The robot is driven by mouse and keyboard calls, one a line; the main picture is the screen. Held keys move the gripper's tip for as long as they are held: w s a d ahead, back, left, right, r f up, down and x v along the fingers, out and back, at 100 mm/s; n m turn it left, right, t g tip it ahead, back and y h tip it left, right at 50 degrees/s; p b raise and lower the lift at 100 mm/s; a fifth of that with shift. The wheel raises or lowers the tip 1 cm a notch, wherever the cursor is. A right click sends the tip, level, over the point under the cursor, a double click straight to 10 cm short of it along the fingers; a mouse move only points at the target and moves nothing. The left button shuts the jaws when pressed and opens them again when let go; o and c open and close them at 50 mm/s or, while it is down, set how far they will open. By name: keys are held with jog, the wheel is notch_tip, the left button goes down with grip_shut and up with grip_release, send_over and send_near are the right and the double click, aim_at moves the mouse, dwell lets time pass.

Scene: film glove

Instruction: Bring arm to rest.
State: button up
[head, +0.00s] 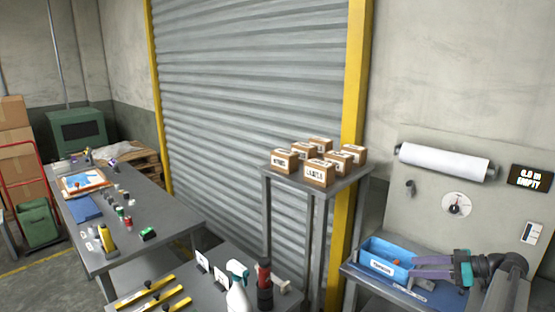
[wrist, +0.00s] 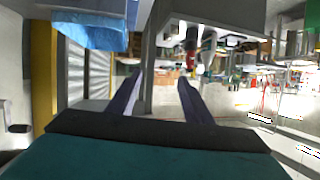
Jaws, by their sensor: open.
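My gripper (head: 415,267) is at the lower right of the head view, with purple fingers and a teal body. It points left, and its fingertips appear by the right end of a blue bin (head: 370,253). I cannot tell whether they touch it. In the wrist view my gripper (wrist: 160,77) has its two fingers spread apart with nothing between them. A blue thing (wrist: 92,38), which looks like the bin, shows at the upper left there, outside the fingers.
The bin stands on a grey bench (head: 352,272) below a panel with a white roll (head: 445,161). A tall stand (head: 288,185) carries several small boxes. A front table (head: 215,296) holds a spray bottle (head: 238,290) and a red bottle (head: 264,275). A longer table (head: 170,222) stands left.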

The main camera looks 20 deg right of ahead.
jog(key=w+a+f+n+g+y+b, duration=0.1)
jog(key=w+a+f+g, duration=0.25)
jog(key=a+f, duration=0.7)
jog(key=w+a+f+n+g+y+b, duration=0.15)
jog(key=w+a+f, duration=0.4)
jog(key=a, duration=0.75)
jog(key=s+a+f+g+b, duration=0.1)
jog(key=s+a+f+g, duration=0.25)
jog(key=a+f, duration=0.6)
jog(key=s+a+f+g+b, duration=0.2)
jog(key=s+a+f, duration=0.3)
jog(key=a+f, duration=0.45)
jog(key=s+a+f+m+g+h+b, duration=0.1)
jog(key=s+a+f+g+h, duration=0.2)
jog(key=s+a+f, duration=0.45)
jog(key=s+a+f+m+g+h+b, duration=0.1)
jog(key=s+a+f+m+g+h, duration=0.2)
jog(key=s+f, duration=0.75)
jog(key=s+d+f+h, duration=0.2)
jog(key=s+h, duration=0.1)
jog(key=s, duration=0.5)
jog(key=d+f+m+h, duration=0.2)
jog(key=d+m+h, duration=0.1)
jog(key=d+m, duration=0.3)
jog(key=shift+w+t+b, duration=0.2)
jog(key=shift+t+b, duration=0.1)
jog(key=shift+t, duration=0.15)
